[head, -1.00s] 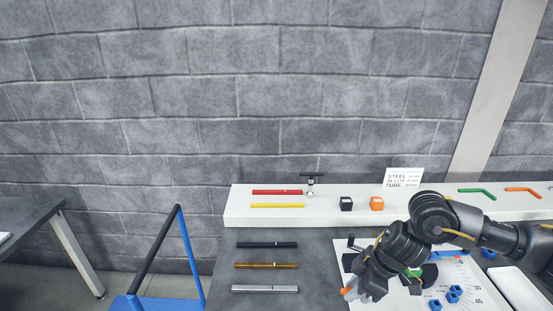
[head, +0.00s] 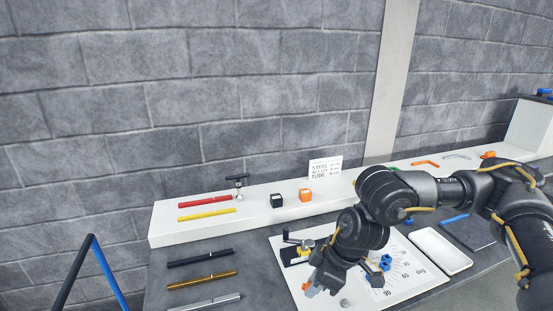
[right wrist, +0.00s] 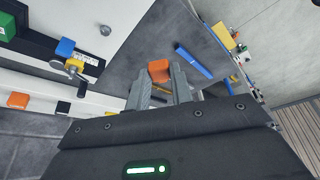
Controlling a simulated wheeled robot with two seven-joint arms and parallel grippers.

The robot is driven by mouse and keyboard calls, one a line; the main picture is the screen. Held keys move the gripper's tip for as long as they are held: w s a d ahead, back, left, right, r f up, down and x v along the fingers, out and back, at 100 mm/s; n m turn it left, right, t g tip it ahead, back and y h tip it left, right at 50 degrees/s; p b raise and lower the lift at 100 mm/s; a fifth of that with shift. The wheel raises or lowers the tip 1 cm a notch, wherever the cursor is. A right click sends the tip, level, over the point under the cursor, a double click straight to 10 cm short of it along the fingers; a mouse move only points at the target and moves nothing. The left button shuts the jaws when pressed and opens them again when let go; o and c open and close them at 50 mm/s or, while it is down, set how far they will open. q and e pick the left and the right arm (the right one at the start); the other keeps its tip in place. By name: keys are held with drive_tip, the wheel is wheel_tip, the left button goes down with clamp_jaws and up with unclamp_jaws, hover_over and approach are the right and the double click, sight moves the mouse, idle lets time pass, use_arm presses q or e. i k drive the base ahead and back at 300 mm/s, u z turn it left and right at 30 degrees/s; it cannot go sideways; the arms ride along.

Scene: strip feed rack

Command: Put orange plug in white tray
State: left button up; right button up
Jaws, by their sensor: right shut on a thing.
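The orange plug (right wrist: 158,71) sits between the fingertips of my right gripper in the right wrist view. A small orange bit of it (head: 307,287) shows beside the fingers in the head view. My right gripper (head: 314,288) is shut on it, low over the left part of the white board. The white tray (head: 440,251) is a shallow, empty rectangle on the grey table, right of the board and of my gripper. My left gripper is not in view.
A white board (head: 285,272) with an angle scale carries blue pieces (head: 385,262) and a clamp-like fixture (head: 298,247). Behind it, a white shelf (head: 165,222) holds rods, a black cube (head: 278,201), an orange cube (head: 305,195) and a sign (head: 325,167). Several rods lie left.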

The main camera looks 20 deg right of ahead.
sight(438, 251)
drive_tip(key=z, duration=0.4)
drive_tip(key=k, duration=0.55)
drive_tip(key=z, duration=0.9)
drive_tip(key=i, duration=1.1)
drive_tip(key=u, duration=0.75)
